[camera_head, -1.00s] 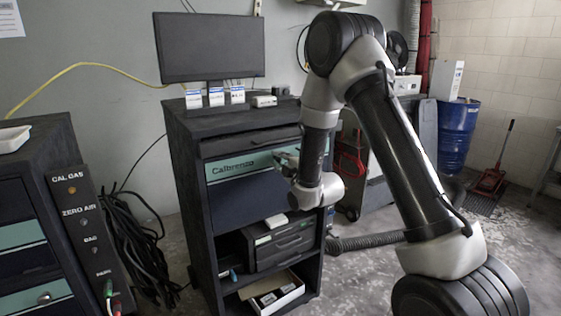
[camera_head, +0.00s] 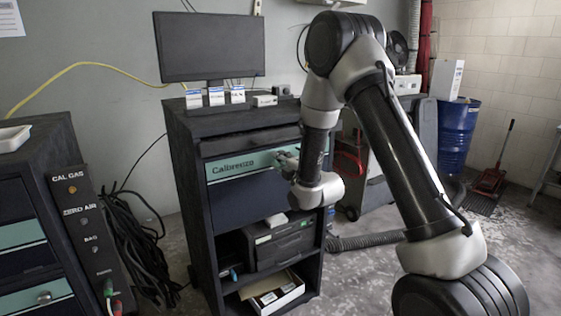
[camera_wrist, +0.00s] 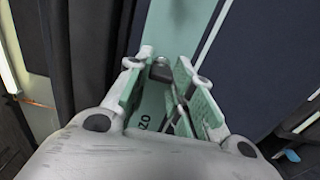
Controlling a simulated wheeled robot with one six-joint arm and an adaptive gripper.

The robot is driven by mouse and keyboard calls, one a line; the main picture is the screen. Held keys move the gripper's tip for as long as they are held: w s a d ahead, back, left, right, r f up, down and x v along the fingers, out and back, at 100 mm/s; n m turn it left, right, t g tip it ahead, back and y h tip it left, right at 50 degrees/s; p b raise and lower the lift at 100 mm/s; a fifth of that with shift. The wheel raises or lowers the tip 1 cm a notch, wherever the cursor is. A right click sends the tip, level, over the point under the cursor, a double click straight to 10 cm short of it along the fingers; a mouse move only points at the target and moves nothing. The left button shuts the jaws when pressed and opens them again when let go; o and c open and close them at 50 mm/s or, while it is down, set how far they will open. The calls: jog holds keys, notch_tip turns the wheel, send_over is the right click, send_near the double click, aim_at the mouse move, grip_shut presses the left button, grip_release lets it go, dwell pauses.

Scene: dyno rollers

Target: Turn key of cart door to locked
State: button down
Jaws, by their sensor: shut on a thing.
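The dark cart (camera_head: 185,175) stands in the middle of the head view. Its door (camera_head: 240,200) is dark with a teal band marked with lettering and looks closed. My gripper (camera_head: 287,160) is at the right end of that band. In the wrist view my gripper (camera_wrist: 162,68) has its green-padded fingers on either side of a small dark key (camera_wrist: 161,72) at the lock, on the teal band. It is shut on the key. The key's exact angle is hard to read, and the fingers and wrist partly hide the lock.
A monitor (camera_head: 210,47) and small boxes stand on the cart top. Open shelves below hold a printer-like device (camera_head: 283,246) and a tray (camera_head: 273,293). A second dark cabinet (camera_head: 40,145) and a gas panel (camera_head: 85,240) stand at left. Floor at right holds a blue barrel (camera_head: 457,135).

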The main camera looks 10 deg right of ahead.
jog(key=c, duration=1.2)
grip_release()
jog(key=shift+c, duration=0.2)
jog(key=shift+s, duration=0.1)
jog(key=v, duration=0.7)
jog(key=shift+s, duration=0.1)
